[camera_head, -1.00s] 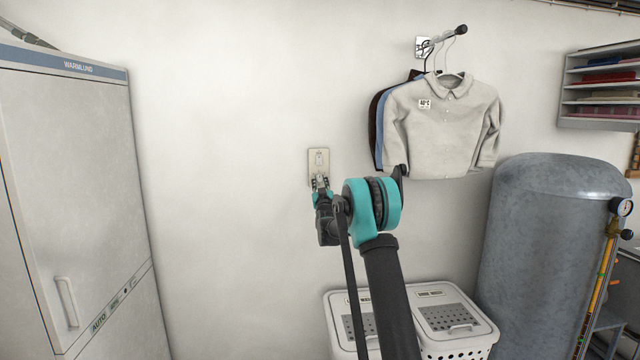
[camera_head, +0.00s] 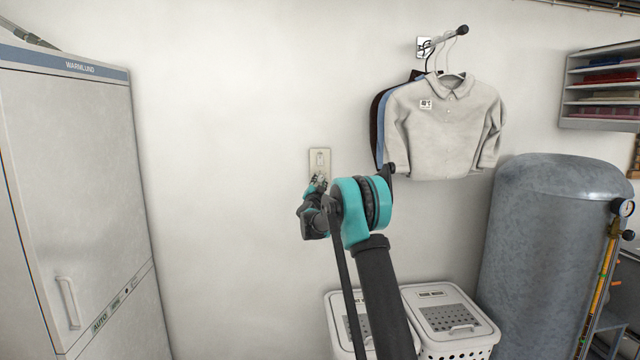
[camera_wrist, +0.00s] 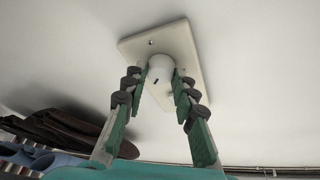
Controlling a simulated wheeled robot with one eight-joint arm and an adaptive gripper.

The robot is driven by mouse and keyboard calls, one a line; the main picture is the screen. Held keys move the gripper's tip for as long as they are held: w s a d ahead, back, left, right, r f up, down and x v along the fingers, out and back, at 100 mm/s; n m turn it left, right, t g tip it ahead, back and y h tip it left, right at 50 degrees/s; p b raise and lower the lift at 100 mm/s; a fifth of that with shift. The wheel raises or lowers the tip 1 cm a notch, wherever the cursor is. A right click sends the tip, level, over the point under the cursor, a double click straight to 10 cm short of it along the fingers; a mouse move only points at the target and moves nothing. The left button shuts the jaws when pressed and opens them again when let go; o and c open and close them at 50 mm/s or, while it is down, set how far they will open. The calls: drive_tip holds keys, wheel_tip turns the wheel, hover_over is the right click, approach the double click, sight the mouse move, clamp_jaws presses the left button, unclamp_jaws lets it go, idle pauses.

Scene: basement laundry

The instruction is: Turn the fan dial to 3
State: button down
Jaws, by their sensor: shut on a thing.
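The fan dial (camera_wrist: 161,66) is a white round knob with a small dark mark, on a cream wall plate (camera_wrist: 185,45). In the wrist view my gripper (camera_wrist: 162,76) has its two green fingers on either side of the dial, shut on it. The plate looks tilted in that view. In the head view the plate (camera_head: 313,157) is upright on the wall, and my gripper (camera_head: 319,182) is at its lower part. The dial is hidden there by the gripper. I cannot read any numbers on the plate.
Shirts (camera_head: 440,125) hang from a wall hook to the right of the plate. White lidded baskets (camera_head: 465,347) stand below, with a grey tank (camera_head: 545,240) farther right. A white cabinet (camera_head: 70,180) stands at the left. The wall around the plate is bare.

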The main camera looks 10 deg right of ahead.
drive_tip(key=shift+m, duration=0.5)
drive_tip(key=c, duration=1.2)
unclamp_jaws()
drive_tip(key=shift+s, duration=0.1)
drive_tip(key=v, duration=1.2)
drive_tip(key=shift+a, duration=0.15)
